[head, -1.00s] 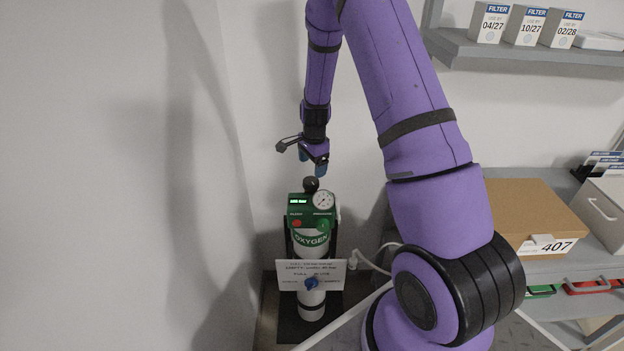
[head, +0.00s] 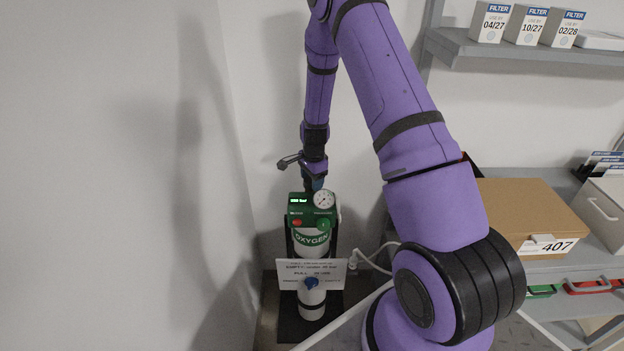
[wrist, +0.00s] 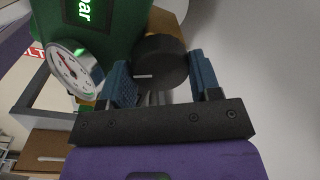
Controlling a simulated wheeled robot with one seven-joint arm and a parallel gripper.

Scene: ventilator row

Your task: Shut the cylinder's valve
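The oxygen cylinder (head: 311,247) stands upright in the corner, with a green head unit (head: 311,215) on top. The unit carries a lit display (head: 298,201), a round gauge (head: 324,200) and red and green buttons. The black valve knob (wrist: 160,60) sits above it, clear in the wrist view and mostly hidden by my gripper in the head view. My gripper (head: 314,187) points down over the knob. In the wrist view, its two blue fingers (wrist: 162,80) are apart, one on each side of the knob. I cannot tell whether they touch it.
A cardboard box (head: 530,215) lies on the shelf at right, with filter boxes (head: 526,25) above. The left wall is bare.

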